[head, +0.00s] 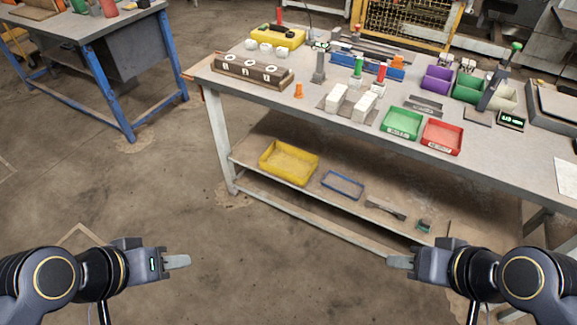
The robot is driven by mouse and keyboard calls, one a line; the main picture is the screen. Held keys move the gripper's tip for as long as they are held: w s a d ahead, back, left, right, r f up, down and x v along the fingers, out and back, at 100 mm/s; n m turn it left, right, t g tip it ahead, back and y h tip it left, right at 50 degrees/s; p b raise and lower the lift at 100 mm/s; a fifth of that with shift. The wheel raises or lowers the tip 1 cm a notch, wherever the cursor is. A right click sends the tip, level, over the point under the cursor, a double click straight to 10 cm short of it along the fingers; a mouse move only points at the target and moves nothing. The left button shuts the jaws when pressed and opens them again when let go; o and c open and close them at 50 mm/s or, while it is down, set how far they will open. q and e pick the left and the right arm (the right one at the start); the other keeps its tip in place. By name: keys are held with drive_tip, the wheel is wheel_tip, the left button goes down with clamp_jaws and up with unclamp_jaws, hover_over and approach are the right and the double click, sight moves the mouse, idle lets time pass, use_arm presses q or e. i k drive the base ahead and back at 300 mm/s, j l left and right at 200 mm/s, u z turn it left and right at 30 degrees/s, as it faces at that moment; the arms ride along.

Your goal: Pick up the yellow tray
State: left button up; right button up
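The yellow tray (289,162) is a shallow, open rectangular tray. It sits on the lower shelf of the workbench, near the shelf's left end, and looks empty. My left gripper (178,262) is in front of the bench at the lower left, apart from the tray and closer to me. My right gripper (400,262) is at the lower right, in front of the shelf edge and also apart from the tray. Both grippers show from the side with nothing visible in them. The gap between their fingers cannot be made out.
The workbench top (290,100) overhangs the lower shelf (330,207). A blue-rimmed tray (343,185) lies right of the yellow tray, with small tools beyond it. A green tray (402,123) and a red tray (442,136) stand on top. A blue-legged table (110,90) is at left. Floor between is clear.

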sight(295, 165)
drive_tip(key=i+j+z, duration=0.4)
drive_tip(key=i+j, duration=0.25)
drive_tip(key=i+j+z, duration=0.2)
drive_tip(key=j, duration=0.25)
drive_tip(key=i+j+z, duration=0.15)
drive_tip(key=i+j, duration=0.25)
drive_tip(key=i+j+z, duration=0.2)
drive_tip(key=j, duration=0.35)
